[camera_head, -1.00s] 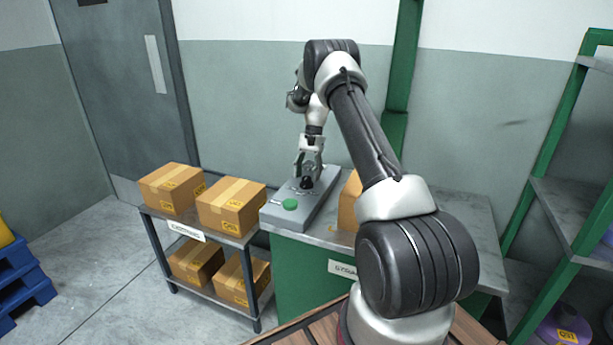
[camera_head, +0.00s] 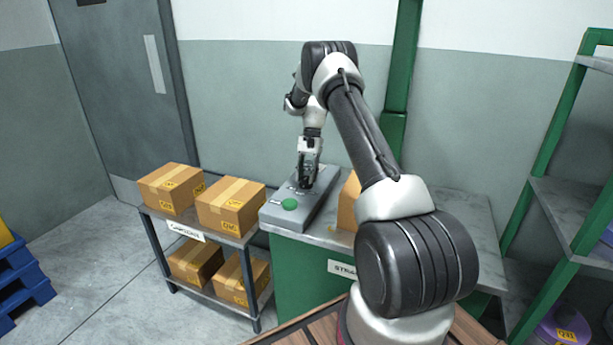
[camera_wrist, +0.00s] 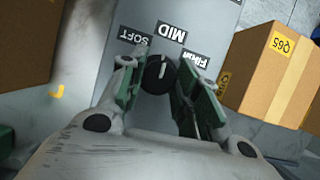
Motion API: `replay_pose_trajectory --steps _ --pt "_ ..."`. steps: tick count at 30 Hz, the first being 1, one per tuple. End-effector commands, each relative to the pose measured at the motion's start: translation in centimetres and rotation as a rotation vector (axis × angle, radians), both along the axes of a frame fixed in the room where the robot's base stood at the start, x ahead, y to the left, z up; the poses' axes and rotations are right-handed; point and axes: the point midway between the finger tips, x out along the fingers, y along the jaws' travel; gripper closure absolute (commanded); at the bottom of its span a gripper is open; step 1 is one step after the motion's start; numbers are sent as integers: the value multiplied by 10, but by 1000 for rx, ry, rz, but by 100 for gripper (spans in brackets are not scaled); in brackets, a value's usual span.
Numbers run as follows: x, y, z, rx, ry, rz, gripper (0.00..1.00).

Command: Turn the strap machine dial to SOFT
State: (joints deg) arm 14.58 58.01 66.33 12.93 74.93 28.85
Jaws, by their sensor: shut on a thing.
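The strap machine is a grey box (camera_head: 322,208) with a green button (camera_head: 289,204), on the workbench. Its black dial (camera_wrist: 158,76) carries a white pointer line and shows in the wrist view between labels SOFT (camera_wrist: 134,36), MID (camera_wrist: 171,31) and FIRM (camera_wrist: 194,60). The line points up toward MID, as far as I can tell. My gripper (camera_head: 305,184) points down over the dial, with its green-padded fingers on both sides of it in the wrist view (camera_wrist: 156,86). It is shut on the dial, whose sides are partly hidden by the fingers.
Cardboard boxes (camera_head: 231,205) stand on a two-tier rack left of the machine. Another box (camera_head: 348,203) stands on the bench right of the machine, partly behind my arm. A green shelf rack (camera_head: 550,150) is at the right.

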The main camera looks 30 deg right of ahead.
Motion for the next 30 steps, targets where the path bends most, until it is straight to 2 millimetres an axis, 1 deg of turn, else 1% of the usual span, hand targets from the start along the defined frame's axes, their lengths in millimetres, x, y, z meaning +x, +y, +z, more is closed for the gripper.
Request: replay_pose_trajectory --steps 5,21,30 --pt "1 1 0 -1 -1 107 92" --pt "2 3 0 0 0 548 92" --pt "2 3 1 -1 -1 697 92"
